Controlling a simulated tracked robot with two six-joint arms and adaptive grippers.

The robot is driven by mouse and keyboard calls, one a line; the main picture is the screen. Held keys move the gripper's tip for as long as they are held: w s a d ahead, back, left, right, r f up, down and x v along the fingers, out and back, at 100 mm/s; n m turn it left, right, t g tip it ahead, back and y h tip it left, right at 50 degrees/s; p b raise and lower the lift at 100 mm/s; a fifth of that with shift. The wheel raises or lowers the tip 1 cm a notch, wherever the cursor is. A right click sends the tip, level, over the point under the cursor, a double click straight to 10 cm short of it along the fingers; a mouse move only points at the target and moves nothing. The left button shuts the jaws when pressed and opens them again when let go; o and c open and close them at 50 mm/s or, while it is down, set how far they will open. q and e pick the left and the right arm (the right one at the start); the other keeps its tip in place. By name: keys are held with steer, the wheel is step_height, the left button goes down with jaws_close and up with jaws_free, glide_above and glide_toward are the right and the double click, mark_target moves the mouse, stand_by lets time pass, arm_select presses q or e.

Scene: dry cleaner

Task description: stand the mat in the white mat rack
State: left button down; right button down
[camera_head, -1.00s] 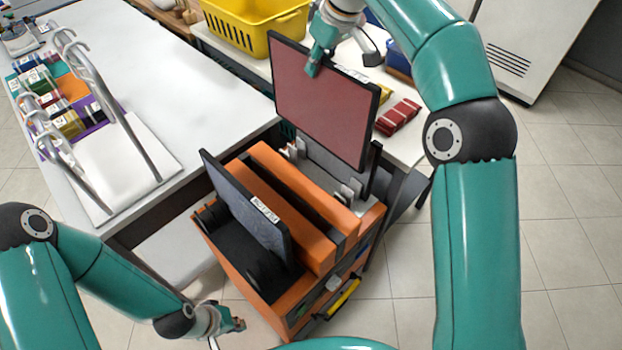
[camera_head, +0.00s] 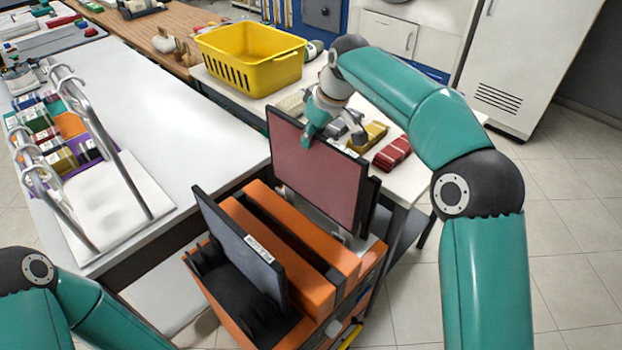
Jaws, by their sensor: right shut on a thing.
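The mat (camera_head: 315,175) is a dull red panel with a black edge, standing upright. My right gripper (camera_head: 308,138) is shut on its top edge. The mat's lower edge is down at the white mat rack (camera_head: 366,245), on the far side of the orange cart. The mat covers most of this rack, so I cannot tell whether it rests on the rack's base. Only the left arm (camera_head: 100,310) shows at the lower left; its gripper is out of view.
A dark grey labelled mat (camera_head: 240,245) stands in a black rack (camera_head: 215,270) on the cart's near side. Orange blocks (camera_head: 290,245) lie between the racks. A yellow basket (camera_head: 250,70) and red folded cloth (camera_head: 393,152) are on the table behind. Metal rails stand left.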

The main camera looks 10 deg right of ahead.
mark_target(329, 141)
step_height(329, 141, down, 10)
steer(key=shift+r, duration=0.1)
stand_by(0.4)
steer(key=shift+b, duration=0.3)
steer(key=c, duration=1.1)
jaws_free()
steer(key=shift+c, duration=0.2)
steer(key=shift+s, duration=0.1)
steer(key=v, duration=1.2)
